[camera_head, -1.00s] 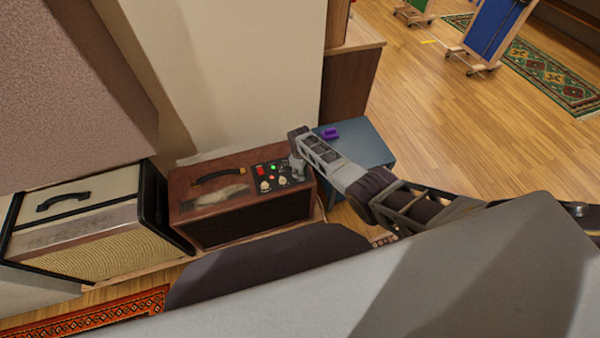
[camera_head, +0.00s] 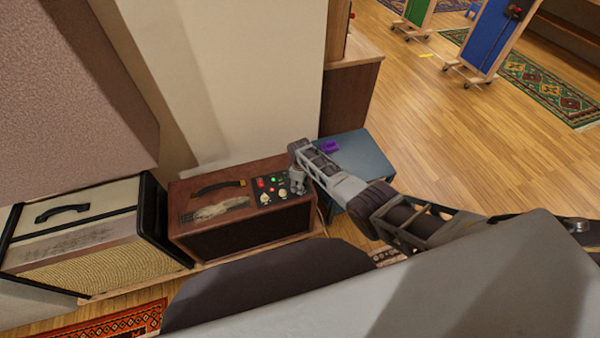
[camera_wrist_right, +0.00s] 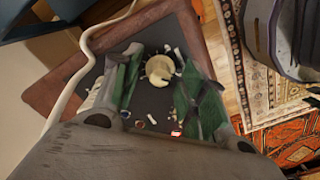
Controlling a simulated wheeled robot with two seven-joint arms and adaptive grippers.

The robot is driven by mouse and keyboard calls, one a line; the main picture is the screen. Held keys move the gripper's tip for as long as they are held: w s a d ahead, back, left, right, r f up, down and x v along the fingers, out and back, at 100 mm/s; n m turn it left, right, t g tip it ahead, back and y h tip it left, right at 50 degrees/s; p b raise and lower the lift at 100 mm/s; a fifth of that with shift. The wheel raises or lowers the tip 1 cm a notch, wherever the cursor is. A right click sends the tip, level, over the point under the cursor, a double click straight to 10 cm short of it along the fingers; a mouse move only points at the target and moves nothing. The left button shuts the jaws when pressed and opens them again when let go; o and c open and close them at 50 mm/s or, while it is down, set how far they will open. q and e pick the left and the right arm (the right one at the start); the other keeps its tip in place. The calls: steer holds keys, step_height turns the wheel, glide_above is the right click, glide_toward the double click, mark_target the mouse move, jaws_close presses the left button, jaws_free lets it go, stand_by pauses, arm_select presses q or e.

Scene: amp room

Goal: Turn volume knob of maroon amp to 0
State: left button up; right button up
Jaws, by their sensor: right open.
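The maroon amp (camera_head: 240,232) stands on the floor against the wall, with a dark handle on top. Its black control panel (camera_head: 264,183) at the right end of the top has cream knobs, a red light and a green light. My right gripper (camera_head: 297,184) is over the right end of this panel. In the right wrist view the open gripper (camera_wrist_right: 160,88) has one green-padded finger on each side of a cream knob (camera_wrist_right: 159,68). I cannot tell whether the fingers touch the knob. My left gripper is not in view.
A cream amp (camera_head: 90,240) stands to the left of the maroon one. A blue box (camera_head: 358,160) with a purple thing (camera_head: 331,146) on it is close behind my right arm. A white cable (camera_wrist_right: 88,50) runs beside the panel. Open wood floor (camera_head: 450,130) lies to the right.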

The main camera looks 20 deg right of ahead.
step_height(320, 180, up, 12)
steer(key=shift+f, duration=0.15)
stand_by(1.1)
stand_by(0.6)
